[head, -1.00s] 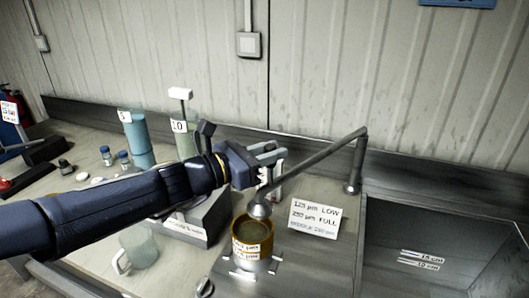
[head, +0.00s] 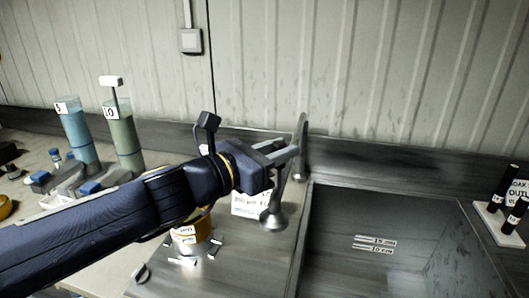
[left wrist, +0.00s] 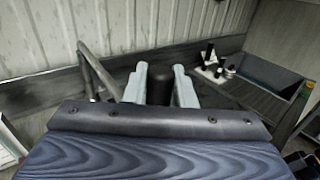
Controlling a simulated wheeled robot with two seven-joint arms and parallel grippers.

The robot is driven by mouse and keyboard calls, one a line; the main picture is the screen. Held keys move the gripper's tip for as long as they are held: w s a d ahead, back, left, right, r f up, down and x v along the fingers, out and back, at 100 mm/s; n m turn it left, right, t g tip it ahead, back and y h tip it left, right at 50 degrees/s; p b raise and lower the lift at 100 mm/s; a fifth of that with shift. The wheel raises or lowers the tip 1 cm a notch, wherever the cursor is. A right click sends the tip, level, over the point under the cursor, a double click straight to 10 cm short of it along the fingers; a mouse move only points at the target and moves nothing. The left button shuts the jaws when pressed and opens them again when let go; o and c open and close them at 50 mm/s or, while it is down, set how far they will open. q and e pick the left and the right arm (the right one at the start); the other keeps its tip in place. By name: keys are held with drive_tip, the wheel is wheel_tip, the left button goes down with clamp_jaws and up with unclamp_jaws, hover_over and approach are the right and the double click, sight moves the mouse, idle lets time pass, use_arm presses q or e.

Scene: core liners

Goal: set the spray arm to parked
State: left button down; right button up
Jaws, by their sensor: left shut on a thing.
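The spray arm is a grey pipe on a post (head: 302,150) at the back of the counter, with a bell-shaped spray head (head: 273,218) at its free end. My left gripper (head: 288,157) is at the free end above the spray head. In the left wrist view my left gripper (left wrist: 160,85) is shut on the dark upright grip (left wrist: 158,92) of the spray arm, and the bent pipe (left wrist: 98,72) shows at left. The head hangs right of the sieve (head: 190,238), near the sink's left edge. My gripper hides part of the pipe. My right gripper is out of view.
The dark sink (head: 400,225) lies to the right. A white label card (head: 250,204) stands behind the spray head, partly hidden. A blue cylinder (head: 78,132) and a green cylinder (head: 124,140) stand at left. A white rack with black tubes (head: 500,222) is at far right.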

use_arm(q)
drive_tip(key=c, duration=1.3)
unclamp_jaws()
drive_tip(key=shift+o, duration=0.2)
drive_tip(key=v, duration=0.8)
drive_tip(key=shift+p, duration=0.3)
